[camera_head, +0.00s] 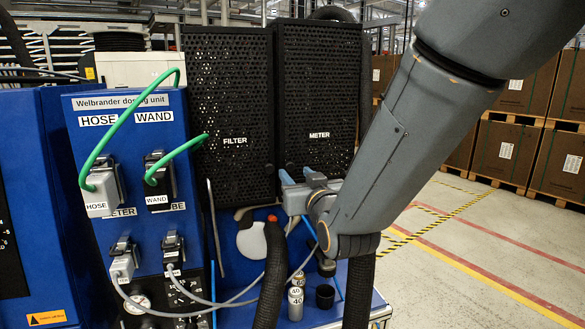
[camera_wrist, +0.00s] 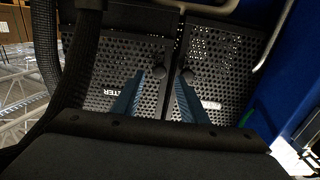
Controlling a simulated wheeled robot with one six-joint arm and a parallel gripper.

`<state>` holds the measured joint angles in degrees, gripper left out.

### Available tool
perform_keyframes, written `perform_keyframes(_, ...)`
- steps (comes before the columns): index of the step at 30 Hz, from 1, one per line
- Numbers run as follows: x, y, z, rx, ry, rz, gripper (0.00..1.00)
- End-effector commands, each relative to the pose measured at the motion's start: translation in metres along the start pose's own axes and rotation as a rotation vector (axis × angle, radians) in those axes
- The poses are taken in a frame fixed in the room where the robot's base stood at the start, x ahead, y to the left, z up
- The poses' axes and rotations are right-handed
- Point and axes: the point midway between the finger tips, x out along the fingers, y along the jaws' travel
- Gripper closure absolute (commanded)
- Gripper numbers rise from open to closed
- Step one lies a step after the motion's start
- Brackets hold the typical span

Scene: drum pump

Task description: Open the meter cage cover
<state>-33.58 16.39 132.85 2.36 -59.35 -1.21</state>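The meter cage cover (camera_head: 318,95) is a black perforated panel labelled METER, and it looks shut. It also shows in the wrist view (camera_wrist: 130,55), where the scene appears turned over. My gripper (camera_head: 296,176) is at the cover's lower left corner in the head view. In the wrist view my gripper (camera_wrist: 160,78) shows two blue fingers spread apart. A dark round knob (camera_wrist: 158,73) appears between their tips, on the meter cover's side. Whether the fingers touch it cannot be told. A second knob (camera_wrist: 188,76) is beside the right fingertip.
The black filter cover (camera_head: 232,110) stands directly left of the meter cover. The blue dosing unit (camera_head: 130,215) with green hoses is further left. Stacked boxes (camera_head: 505,150) stand behind open floor at right.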

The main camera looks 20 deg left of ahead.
Motion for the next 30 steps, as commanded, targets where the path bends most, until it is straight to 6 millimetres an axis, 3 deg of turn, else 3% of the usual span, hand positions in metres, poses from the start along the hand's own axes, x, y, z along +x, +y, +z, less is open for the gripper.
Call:
perform_keyframes(9, 0.034, 0.000, 0.000, 0.000, -0.002, 0.000, 0.61)
perform_keyframes(20, 0.039, 0.001, 0.001, 0.000, -0.001, 0.000, 0.61)
perform_keyframes(27, 0.039, 0.001, 0.001, 0.000, -0.002, 0.001, 0.98)
perform_keyframes(30, 0.039, 0.000, 0.001, 0.000, -0.002, 0.000, 1.00)
